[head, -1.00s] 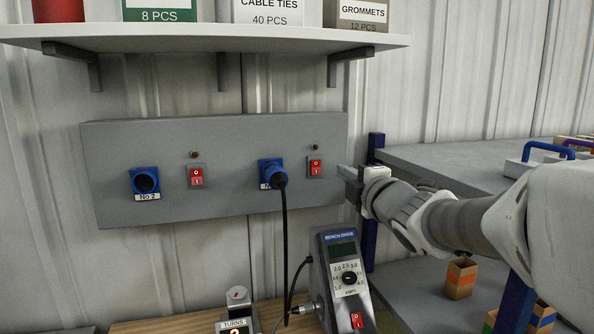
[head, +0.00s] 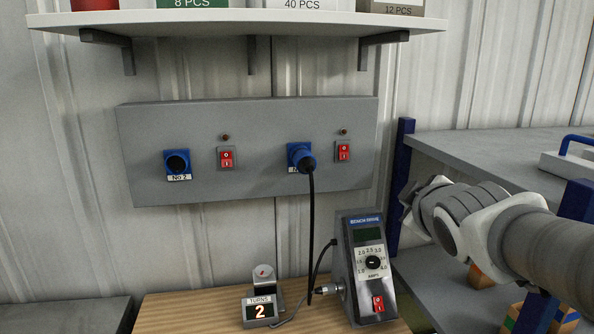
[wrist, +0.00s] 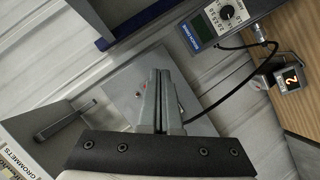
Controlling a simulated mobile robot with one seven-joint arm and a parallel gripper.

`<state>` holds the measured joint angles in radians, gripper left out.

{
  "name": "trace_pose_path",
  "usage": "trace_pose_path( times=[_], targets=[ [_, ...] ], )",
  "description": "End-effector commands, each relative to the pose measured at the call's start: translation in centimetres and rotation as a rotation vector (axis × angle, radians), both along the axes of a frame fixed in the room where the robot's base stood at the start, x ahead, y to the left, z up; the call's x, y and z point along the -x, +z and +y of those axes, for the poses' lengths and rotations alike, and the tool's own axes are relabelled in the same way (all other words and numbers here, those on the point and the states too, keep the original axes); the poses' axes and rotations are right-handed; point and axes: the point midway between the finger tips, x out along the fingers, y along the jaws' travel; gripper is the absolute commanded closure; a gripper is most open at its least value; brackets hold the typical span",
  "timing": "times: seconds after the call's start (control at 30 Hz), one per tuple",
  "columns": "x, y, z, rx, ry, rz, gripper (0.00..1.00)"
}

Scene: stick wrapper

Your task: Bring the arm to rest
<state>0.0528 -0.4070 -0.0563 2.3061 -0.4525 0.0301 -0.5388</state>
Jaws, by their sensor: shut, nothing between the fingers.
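My gripper (wrist: 160,75) is shut and empty in the wrist view, its two grey fingers side by side. Behind them is the grey wall panel, with no contact to be seen. In the head view my arm reaches in from the right, its wrist right of the panel (head: 240,192) and in front of the shelving. The fingers cannot be made out there.
A black cable runs from a plug in the panel's right blue socket (head: 299,150). The left socket (head: 177,162) is empty. A bench drive (head: 360,225) and a turns counter reading 2 (head: 262,309) stand on the wooden bench (head: 190,312). Blue-posted shelving (head: 480,150) is close by my arm.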

Motion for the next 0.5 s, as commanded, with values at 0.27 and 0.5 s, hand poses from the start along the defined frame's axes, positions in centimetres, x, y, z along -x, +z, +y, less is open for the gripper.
trace_pose_path(
  times=[0.27, 0.5],
  targets=[
    [11.2, -5.5, 1.8, -0.492, -0.324, 0.341, 1.00],
    [18.7, -8.8, 4.6, -0.735, -0.510, 0.566, 1.00]
  ],
)
